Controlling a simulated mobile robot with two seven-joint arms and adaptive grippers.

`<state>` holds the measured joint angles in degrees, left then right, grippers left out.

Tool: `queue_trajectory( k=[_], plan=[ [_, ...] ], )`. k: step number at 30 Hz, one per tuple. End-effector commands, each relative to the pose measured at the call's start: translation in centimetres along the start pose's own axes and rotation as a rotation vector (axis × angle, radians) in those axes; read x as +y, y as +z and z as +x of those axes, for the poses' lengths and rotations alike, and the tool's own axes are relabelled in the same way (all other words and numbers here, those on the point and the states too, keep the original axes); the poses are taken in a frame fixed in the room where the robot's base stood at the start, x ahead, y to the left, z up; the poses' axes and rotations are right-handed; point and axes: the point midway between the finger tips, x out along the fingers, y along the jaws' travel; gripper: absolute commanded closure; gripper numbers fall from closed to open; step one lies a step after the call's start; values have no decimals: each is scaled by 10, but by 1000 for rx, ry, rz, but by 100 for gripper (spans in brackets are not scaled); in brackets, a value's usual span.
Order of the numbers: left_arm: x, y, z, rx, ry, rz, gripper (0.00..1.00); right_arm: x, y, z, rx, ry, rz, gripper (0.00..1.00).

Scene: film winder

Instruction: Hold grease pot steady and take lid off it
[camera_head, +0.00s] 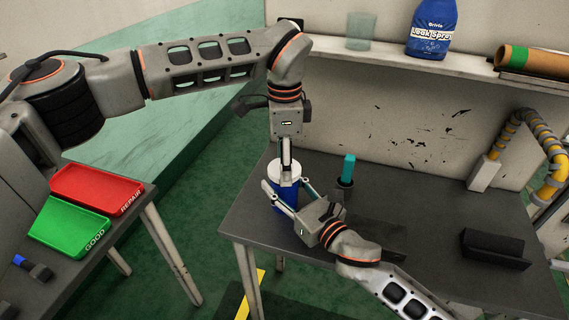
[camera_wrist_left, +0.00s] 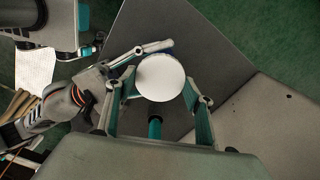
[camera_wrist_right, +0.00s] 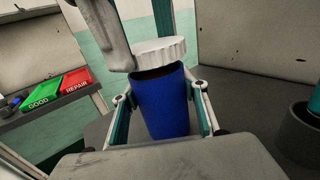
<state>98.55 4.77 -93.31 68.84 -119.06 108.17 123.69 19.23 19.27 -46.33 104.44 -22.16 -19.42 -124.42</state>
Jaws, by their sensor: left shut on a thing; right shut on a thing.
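The grease pot is a blue cylinder (camera_wrist_right: 160,106) standing on the dark table, also visible in the head view (camera_head: 287,194). My right gripper (camera_head: 288,189) is shut around its sides. The white ribbed lid (camera_wrist_right: 160,53) sits slightly raised and tilted over the pot, with a dark gap below its rim. In the left wrist view the lid is a white disc (camera_wrist_left: 160,77) between the fingers of my left gripper (camera_wrist_left: 160,90). My left gripper comes down from above and is shut on the lid. The pot's inside is mostly hidden.
A teal-handled tool stands in a dark holder (camera_head: 346,182) just right of the pot. A black stand (camera_head: 495,248) and a yellow coiled hose (camera_head: 552,180) are farther right. Red (camera_head: 97,187) and green (camera_head: 70,229) trays lie on the left table. The table's left edge is near the pot.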

Motion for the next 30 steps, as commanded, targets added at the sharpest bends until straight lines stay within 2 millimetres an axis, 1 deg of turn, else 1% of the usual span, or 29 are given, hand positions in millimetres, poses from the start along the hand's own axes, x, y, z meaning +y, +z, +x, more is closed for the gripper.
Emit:
queue_trajectory(
  k=[7, 11, 15, 18, 24, 25, 27, 30],
  plan=[
    [0, 0, -2, 0, -1, 0, 73, 0, 0, 0, 0, 0, 0, 100],
    [-1, 0, -14, 0, -3, -1, 73, 0, 0, 0, 0, 0, 0, 100],
    [-1, 0, -32, 0, -3, 0, 73, 0, 0, 0, 0, 0, 0, 100],
    [0, 0, -39, 0, -1, 0, 73, 0, 0, 0, 0, 0, 0, 100],
    [0, 0, -40, 0, 0, 0, 73, 0, 0, 0, 0, 0, 0, 100],
    [0, 0, -40, 0, 0, 0, 73, 0, 0, 0, 0, 0, 0, 54],
    [0, 0, -40, 0, 0, 0, 73, 0, 0, 0, 0, 0, 0, 37],
    [0, 0, -40, 0, 0, 0, 73, 0, 0, 0, 0, 0, 0, 37]
  ],
)
